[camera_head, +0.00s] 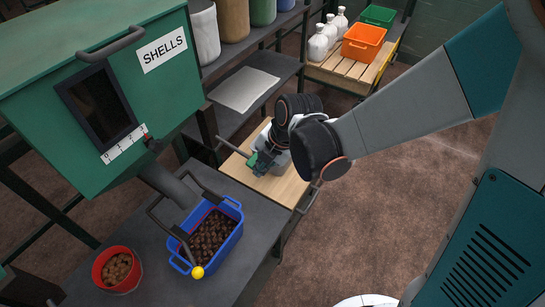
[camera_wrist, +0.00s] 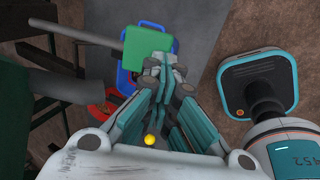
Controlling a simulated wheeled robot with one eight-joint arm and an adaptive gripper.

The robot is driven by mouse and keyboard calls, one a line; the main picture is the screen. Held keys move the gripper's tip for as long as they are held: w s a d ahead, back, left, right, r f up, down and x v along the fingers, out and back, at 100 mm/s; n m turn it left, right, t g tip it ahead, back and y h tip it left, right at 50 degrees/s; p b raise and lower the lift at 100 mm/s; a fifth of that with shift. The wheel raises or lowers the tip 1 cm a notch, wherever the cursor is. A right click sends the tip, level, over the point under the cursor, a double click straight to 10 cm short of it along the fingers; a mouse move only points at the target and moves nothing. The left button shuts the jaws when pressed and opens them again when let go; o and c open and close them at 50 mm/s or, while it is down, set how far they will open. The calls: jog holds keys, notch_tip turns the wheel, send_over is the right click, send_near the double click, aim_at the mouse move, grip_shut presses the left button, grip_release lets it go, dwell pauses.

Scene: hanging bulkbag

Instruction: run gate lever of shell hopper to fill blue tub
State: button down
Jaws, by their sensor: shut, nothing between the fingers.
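The green shell hopper (camera_head: 50,110), labelled SHELLS, stands at the left with a dark window and a numbered scale. Its grey chute (camera_head: 168,185) slopes down towards the blue tub (camera_head: 232,211). Brown pieces lie inside the tub, below its rim. My gripper (camera_head: 255,160) is shut and empty, beyond the tub and apart from the knob. A green block with a grey rod shows at its fingertips (camera_wrist: 165,60); I cannot tell whether they touch.
A red bucket (camera_head: 102,262) of brown pieces stands left of the tub on the grey bench (camera_head: 165,285). A wooden top (camera_head: 285,190) lies under my gripper. Orange (camera_head: 362,42) and green (camera_head: 378,15) crates and white bottles stand at the back. The floor at right is clear.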

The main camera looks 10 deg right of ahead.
jog(key=s+d+p+v, duration=0.1)
jog(key=p+v, duration=0.1)
jog(key=v, duration=0.7)
jog(key=shift+s+d, duration=0.2)
jog(key=shift+f, duration=0.15)
dwell(0.4)
jog(key=s+d+r+m+t+h+b, duration=0.1)
jog(key=s+d+m+b, duration=0.3)
jog(key=m, duration=1)
jog(key=s+d+r+m+t+h+b, duration=0.1)
jog(key=s+d+m+t+h+b, duration=0.1)
jog(key=d+m, duration=0.6)
jog(key=s+m+t+b, duration=0.1)
jog(key=s+m+b, duration=0.1)
jog(key=m, duration=0.4)
jog(key=shift+d+t, duration=0.3)
jog(key=shift+d, duration=0.05)
